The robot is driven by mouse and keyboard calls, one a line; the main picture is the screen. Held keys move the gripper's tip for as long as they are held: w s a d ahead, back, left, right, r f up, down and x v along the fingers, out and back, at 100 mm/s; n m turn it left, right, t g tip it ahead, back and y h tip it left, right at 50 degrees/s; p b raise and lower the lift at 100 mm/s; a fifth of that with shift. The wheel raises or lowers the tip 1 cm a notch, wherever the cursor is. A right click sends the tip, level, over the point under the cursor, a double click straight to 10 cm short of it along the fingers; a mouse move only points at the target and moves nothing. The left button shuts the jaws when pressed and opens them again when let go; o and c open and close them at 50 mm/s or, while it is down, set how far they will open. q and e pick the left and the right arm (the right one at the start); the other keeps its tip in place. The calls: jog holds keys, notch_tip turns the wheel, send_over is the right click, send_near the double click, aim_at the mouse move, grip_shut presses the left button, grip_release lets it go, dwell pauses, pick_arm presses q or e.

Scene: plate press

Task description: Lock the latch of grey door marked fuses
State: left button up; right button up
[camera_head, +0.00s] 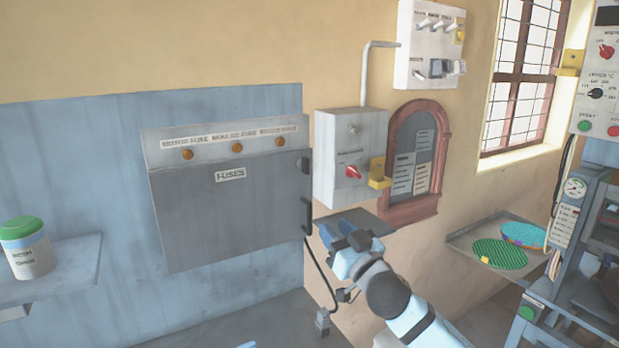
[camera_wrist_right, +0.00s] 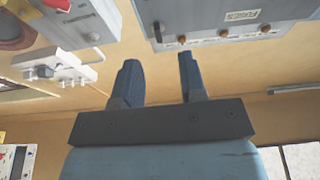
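The grey fuse door (camera_head: 235,215), marked FUSES, hangs on a wall box and looks closed. The fuse box (camera_wrist_right: 215,32) shows at the top right of that view. My left gripper is not in view.
A grey switch box (camera_head: 335,135) with a red knob and yellow part is right of the door. A dark red arched frame (camera_head: 440,130) stands beside it. A shelf (camera_head: 75,270) with a green-lidded jar (camera_head: 27,250) is at left. A cable hangs below the door's right edge.

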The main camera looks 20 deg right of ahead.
jog(key=t, duration=0.1)
send_near(308, 161)
jog(key=p+x, duration=0.2)
jog(key=x, duration=0.6)
jog(key=shift+w+r+p, duration=0.1)
jog(key=shift+w+p, duration=0.2)
jog(key=shift+p, duration=0.1)
jog(key=shift+w+r, duration=0.1)
jog(key=shift+w, duration=0.25)
grip_shut()
